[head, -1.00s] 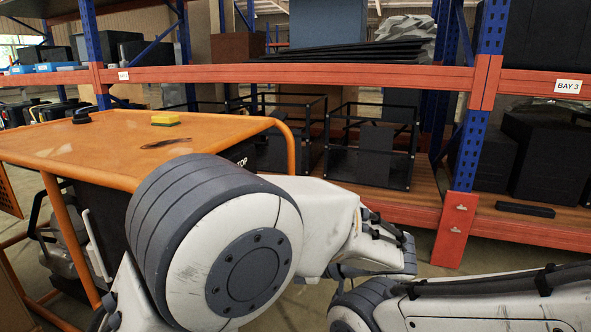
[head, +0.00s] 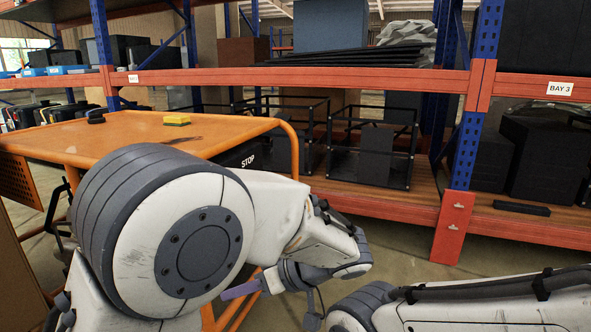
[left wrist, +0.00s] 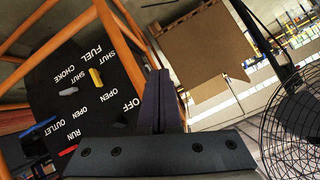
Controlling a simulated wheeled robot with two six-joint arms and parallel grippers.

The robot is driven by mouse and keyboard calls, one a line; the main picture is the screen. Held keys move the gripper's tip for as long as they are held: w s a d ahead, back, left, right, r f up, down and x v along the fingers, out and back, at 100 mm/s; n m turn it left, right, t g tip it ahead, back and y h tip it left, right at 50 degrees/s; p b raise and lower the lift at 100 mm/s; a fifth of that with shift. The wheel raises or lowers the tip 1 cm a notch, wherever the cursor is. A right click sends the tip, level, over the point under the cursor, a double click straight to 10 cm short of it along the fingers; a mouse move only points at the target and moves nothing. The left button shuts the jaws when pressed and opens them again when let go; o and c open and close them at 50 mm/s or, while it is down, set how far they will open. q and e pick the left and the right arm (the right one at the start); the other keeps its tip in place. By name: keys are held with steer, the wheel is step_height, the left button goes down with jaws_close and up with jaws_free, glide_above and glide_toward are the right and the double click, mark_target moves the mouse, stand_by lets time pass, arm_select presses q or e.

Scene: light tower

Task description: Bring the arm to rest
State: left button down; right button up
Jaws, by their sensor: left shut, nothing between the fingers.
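My left arm fills the lower left and middle of the head view. Its gripper (head: 236,292) hangs low beyond the large round joint, and only part of its purple fingers shows there. In the left wrist view the two dark fingers (left wrist: 160,98) are pressed together with nothing between them. The left gripper is in open air and appears to touch nothing. A link of my right arm lies across the lower right of the head view. The right gripper is out of view.
An orange-framed cart (head: 125,133) stands at the left, with a yellow sponge (head: 177,120) on top. A black control panel (left wrist: 85,85) shows close by in the wrist view, with a fan (left wrist: 295,125) at right. The rack's orange beam (head: 370,79) crosses behind.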

arm_select(q)
steer(key=s+a+f+m+h, duration=0.3)
steer(key=a+f+m+h, duration=0.1)
steer(key=f+m+h, duration=0.15)
steer(key=s+a+f+m+h, duration=0.3)
steer(key=s+f+m+h, duration=0.1)
steer(key=f+h, duration=0.2)
steer(key=s+d+r+m+g+p, duration=0.1)
steer(key=s+d+r+m+p, duration=0.3)
steer(key=r, duration=0.3)
steer(key=s+d+r+m+g+p, duration=0.1)
steer(key=s+d+r+p, duration=0.4)
steer(key=r+p, duration=0.15)
steer(key=s+d+r+m+g+p, duration=0.1)
steer(key=s+d+r+m+p, duration=0.3)
steer(key=r, duration=0.3)
step_height(320, 180, up, 36)
steer(key=n+p, duration=0.1)
steer(key=p, duration=3.5)
steer(key=shift+s+h+p, duration=0.15)
steer(key=shift+h+p, duration=0.15)
steer(key=shift+h, duration=0.05)
steer(key=shift+d+r, duration=0.1)
